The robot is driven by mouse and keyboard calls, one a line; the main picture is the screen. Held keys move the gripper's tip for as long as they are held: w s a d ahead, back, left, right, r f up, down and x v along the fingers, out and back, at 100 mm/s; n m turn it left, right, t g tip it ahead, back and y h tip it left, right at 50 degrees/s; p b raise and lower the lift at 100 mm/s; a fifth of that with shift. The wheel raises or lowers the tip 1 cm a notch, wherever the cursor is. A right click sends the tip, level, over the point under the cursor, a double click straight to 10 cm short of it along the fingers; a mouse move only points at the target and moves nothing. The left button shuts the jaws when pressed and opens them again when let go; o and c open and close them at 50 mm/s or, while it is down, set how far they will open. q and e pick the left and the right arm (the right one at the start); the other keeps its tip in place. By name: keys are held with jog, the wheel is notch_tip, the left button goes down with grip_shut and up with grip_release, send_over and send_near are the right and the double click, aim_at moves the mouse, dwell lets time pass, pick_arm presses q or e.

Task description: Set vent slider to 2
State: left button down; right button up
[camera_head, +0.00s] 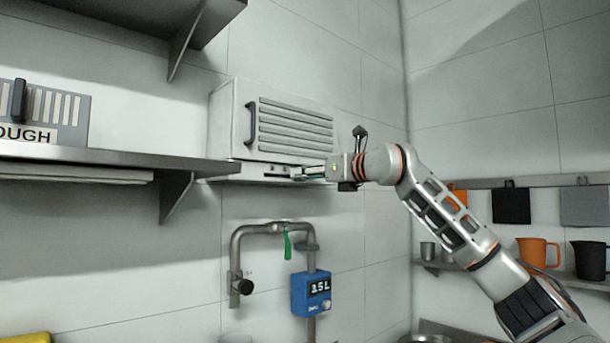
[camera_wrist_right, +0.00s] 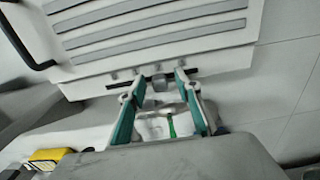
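The vent (camera_head: 290,125) is a white wall box with grey horizontal slats and a dark handle at its left. Along its lower edge runs a dark slot (camera_wrist_right: 200,73) with several small marks above it. A grey slider knob (camera_wrist_right: 160,83) sits in the slot, right of its middle marks. My right gripper (camera_head: 308,173) is at this lower edge. In the right wrist view my right gripper (camera_wrist_right: 159,82) is open, its teal-padded fingers on either side of the knob, with small gaps visible. I cannot read any numbers at the marks. My left gripper is out of view.
A shelf (camera_head: 120,158) is left of the vent, with a grey panel (camera_head: 50,112) on it. Below are a pipe with a green lever (camera_head: 288,246) and a blue meter (camera_head: 312,293) reading 3.5 L. Mugs (camera_head: 533,251) stand on the right shelf.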

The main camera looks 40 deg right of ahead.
jog(key=s, duration=1.1)
jog(key=shift+d, duration=0.45)
